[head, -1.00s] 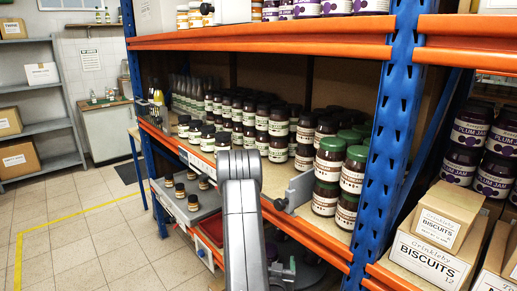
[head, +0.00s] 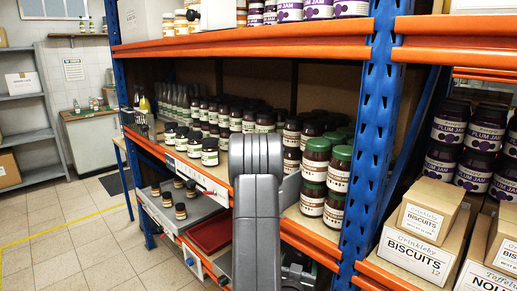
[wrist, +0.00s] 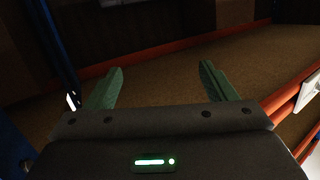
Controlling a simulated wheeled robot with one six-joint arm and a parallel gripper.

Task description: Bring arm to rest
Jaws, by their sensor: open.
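My arm (head: 256,200) rises in the middle of the head view, in front of the shelf bay with the jars. Its grey links hide part of the middle shelf and its orange front beam. My gripper (wrist: 160,85) shows in the wrist view with two green fingers wide apart. Nothing is between the fingers. Beyond them is a bare brown board surface (wrist: 180,70) with orange beams along its edges. The gripper itself is not clearly seen in the head view.
Rows of dark jars (head: 230,112) fill the middle shelf, with green-lidded jars (head: 338,172) stacked at its right. A blue upright (head: 378,130) stands right of them. Biscuit boxes (head: 415,255) are further right. Small jars stand on a grey tray (head: 165,217) lower left. Floor (head: 75,245) at left is clear.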

